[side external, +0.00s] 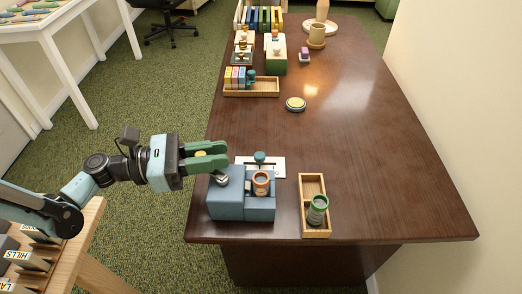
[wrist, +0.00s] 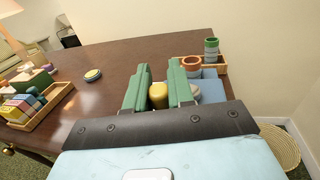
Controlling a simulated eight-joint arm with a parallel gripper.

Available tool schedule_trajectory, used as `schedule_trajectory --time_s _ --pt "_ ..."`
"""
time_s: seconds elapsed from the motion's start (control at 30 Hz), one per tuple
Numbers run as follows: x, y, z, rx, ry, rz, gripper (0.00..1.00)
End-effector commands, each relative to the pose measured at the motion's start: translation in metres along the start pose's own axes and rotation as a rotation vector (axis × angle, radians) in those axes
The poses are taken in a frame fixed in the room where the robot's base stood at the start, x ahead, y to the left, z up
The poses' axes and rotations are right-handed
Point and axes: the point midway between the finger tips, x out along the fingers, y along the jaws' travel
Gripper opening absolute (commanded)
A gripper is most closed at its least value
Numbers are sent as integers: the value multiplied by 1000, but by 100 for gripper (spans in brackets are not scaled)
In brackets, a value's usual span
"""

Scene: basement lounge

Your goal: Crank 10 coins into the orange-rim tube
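A blue coin machine (side external: 227,200) stands near the table's front left corner. An orange-rim tube (side external: 261,184) stands upright on its right part and also shows in the wrist view (wrist: 192,64). My gripper (side external: 226,154) has its green fingers over the machine's back left. In the wrist view, a yellow knob (wrist: 158,96) sits between the fingers and fills the gap, so they appear shut on it. A grey metal hub (side external: 222,180) shows below the fingertips. No loose coins are clearly visible.
A wooden tray (side external: 313,187) holding a green-rim tube (side external: 317,210) lies right of the machine. A white card (side external: 277,168) and a teal knob (side external: 260,157) are behind it. A yellow-topped disc (side external: 295,104) lies farther back. The table's right side is clear.

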Motion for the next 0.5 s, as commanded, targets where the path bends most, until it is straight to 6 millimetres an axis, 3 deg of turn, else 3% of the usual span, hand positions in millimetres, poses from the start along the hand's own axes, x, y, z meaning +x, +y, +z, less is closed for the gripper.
schedule_trajectory --time_s 0.1,0.23,0.4,0.5 --pt "0 0 4 -5 -12 1 47" --pt "-7 1 3 -4 -10 2 47" --pt "-36 0 2 -1 -4 5 48" --pt "-33 -1 17 0 -5 -1 48"
